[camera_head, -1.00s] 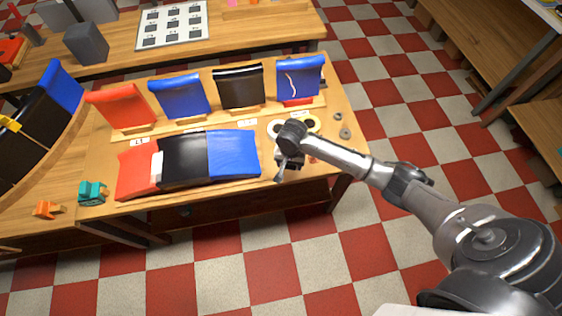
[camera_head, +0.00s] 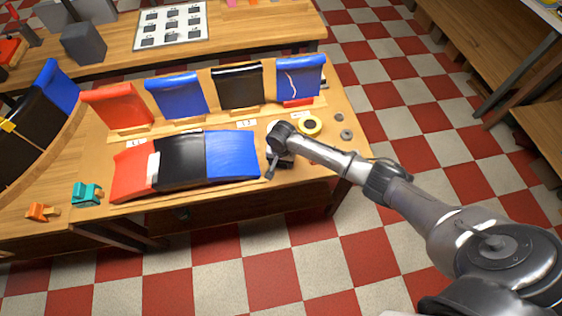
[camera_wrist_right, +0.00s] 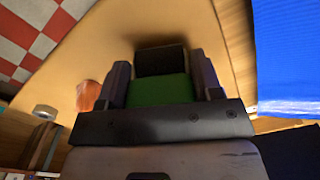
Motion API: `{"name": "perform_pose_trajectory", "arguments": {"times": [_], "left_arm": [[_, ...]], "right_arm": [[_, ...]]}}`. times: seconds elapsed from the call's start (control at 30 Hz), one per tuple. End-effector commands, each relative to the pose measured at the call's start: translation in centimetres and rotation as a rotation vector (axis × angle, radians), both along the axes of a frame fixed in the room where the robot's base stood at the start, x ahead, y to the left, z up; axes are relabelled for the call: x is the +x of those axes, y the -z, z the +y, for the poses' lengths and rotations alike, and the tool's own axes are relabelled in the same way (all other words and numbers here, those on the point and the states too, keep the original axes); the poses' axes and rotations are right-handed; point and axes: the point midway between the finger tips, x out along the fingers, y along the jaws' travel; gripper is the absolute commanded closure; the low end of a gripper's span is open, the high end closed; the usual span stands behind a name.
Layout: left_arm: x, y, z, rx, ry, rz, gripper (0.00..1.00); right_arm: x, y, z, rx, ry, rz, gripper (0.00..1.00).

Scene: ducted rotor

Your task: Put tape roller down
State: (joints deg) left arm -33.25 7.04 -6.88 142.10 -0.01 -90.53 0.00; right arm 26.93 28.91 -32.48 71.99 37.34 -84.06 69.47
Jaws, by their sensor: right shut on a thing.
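My right gripper (camera_head: 271,168) is over the front right part of the wooden workbench (camera_head: 318,166), just right of the front blue panel (camera_head: 232,154). In the right wrist view my right gripper (camera_wrist_right: 160,88) is shut on the tape roller (camera_wrist_right: 160,91), which shows as a green block with a black end. The black end points at the wooden top and has a dark shadow around it, so it is close to the surface. I cannot tell if it touches. In the head view my arm hides the roller. My left gripper is not in view.
A yellow tape roll (camera_head: 311,125) and small grey rings (camera_head: 346,134) lie behind and right of my gripper. Red, black and blue panels stand along the back. Teal (camera_head: 88,193) and orange (camera_head: 42,211) pieces are at the left.

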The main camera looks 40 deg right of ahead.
Motion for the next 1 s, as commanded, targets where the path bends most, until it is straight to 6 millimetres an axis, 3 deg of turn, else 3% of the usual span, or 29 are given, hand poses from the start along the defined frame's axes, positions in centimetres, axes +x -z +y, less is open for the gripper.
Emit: {"name": "perform_pose_trajectory", "arguments": {"times": [0.37, 0.4, 0.63, 1.0], "left_arm": [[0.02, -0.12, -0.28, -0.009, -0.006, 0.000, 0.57], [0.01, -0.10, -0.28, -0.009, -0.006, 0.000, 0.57], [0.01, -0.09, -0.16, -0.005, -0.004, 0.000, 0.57], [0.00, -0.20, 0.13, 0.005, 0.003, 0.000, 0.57]], "right_arm": [[0.03, 0.24, 0.06, 0.001, 0.000, 0.000, 0.63], [0.02, 0.30, 0.05, 0.001, 0.000, 0.000, 0.39], [0.01, 0.29, 0.03, 0.001, 0.000, -0.001, 0.17], [0.05, -0.51, -0.01, 0.000, -0.001, -0.002, 0.15]]}}
